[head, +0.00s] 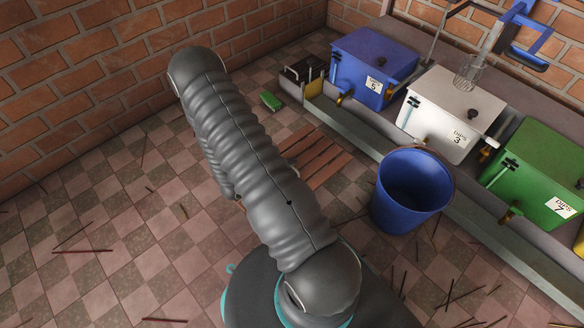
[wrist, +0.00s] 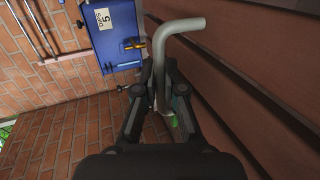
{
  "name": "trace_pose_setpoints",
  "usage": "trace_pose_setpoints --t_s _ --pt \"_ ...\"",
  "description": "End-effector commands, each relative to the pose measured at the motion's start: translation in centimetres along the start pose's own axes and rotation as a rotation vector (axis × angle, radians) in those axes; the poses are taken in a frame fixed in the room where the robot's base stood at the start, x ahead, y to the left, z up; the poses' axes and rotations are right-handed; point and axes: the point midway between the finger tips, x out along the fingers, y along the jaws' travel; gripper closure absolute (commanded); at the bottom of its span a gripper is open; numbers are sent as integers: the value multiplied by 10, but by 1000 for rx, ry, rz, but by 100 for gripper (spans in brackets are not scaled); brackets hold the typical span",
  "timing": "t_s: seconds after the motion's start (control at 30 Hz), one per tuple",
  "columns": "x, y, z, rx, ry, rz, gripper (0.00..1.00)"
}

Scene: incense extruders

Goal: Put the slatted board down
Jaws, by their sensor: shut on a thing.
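The slatted board (head: 318,158) shows in the head view as reddish-brown planks, partly hidden behind my arm. In the wrist view the board (wrist: 255,85) fills the right side, very close, with dark gaps between its slats. My gripper (wrist: 161,88) is shut on a grey bent tube (wrist: 180,28) beside the board, which looks like its handle. In the head view my gripper is hidden behind my arm. I cannot tell whether the board touches the floor or hangs a little above it.
A blue bucket (head: 412,190) stands right of the board. Blue (head: 372,68), white (head: 452,115) and green (head: 540,175) tanks stand on a raised ledge at right. A small green object (head: 270,100) lies near a black crate (head: 303,70). Thin sticks litter the tiled floor (head: 110,210), which is mostly open at left.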

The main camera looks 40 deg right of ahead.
Motion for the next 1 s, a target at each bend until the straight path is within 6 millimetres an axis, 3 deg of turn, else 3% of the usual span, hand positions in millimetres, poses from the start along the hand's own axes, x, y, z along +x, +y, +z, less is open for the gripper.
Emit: trace_pose_setpoints --t_s 0.6,1.0 --pt "94 -26 -55 1 2 3 100" --pt "108 -40 -61 -1 2 3 100"
